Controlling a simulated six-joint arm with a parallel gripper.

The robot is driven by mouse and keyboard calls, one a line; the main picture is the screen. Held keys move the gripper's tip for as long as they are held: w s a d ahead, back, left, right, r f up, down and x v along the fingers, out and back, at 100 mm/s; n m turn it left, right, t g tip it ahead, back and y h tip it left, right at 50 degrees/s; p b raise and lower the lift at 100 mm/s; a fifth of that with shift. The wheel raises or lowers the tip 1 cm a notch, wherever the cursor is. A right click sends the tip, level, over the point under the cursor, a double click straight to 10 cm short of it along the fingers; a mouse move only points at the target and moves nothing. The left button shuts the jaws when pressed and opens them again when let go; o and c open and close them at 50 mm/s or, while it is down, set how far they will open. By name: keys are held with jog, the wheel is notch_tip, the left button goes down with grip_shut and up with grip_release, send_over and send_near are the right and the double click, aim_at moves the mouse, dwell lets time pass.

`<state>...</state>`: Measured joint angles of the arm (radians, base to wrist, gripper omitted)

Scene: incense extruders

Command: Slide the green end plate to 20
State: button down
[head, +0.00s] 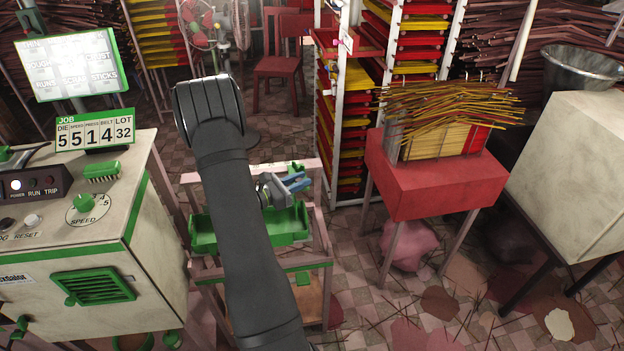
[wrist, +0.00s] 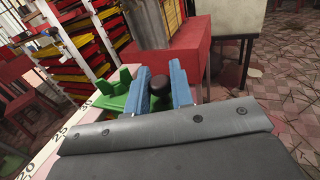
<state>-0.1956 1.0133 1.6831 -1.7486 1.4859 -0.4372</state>
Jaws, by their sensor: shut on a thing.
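The green end plate (wrist: 117,92) shows in the wrist view, just left of my fingers, with a dark round knob (wrist: 158,84) between them. My gripper (wrist: 160,90) has blue fingers and is shut on this knob. A pale scale strip (wrist: 48,148) runs along the left, with marks 20, 25 and 30 going away from me. The plate stands near the 30 end; its exact reading is hidden. In the head view my gripper (head: 291,184) is over the bench by the green trough (head: 204,237), and my arm covers part of the trough.
A red stand (head: 437,185) holding a bin of incense sticks is to the right of the bench. The extruder cabinet (head: 75,240) with its green-trimmed panel stands at the left. Racks of red and yellow trays (head: 350,125) stand behind. Loose sticks lie on the floor at right.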

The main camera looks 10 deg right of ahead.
jog(key=a, duration=1)
jog(key=shift+a, duration=0.4)
jog(key=c, duration=1.3)
grip_release()
jog(key=shift+a, duration=0.1)
jog(key=shift+c, duration=0.2)
jog(key=s+d+r, duration=0.5)
jog(key=d+r, duration=0.5)
jog(key=r, duration=0.1)
jog(key=shift+s+d, duration=0.15)
jog(key=shift+s, duration=0.25)
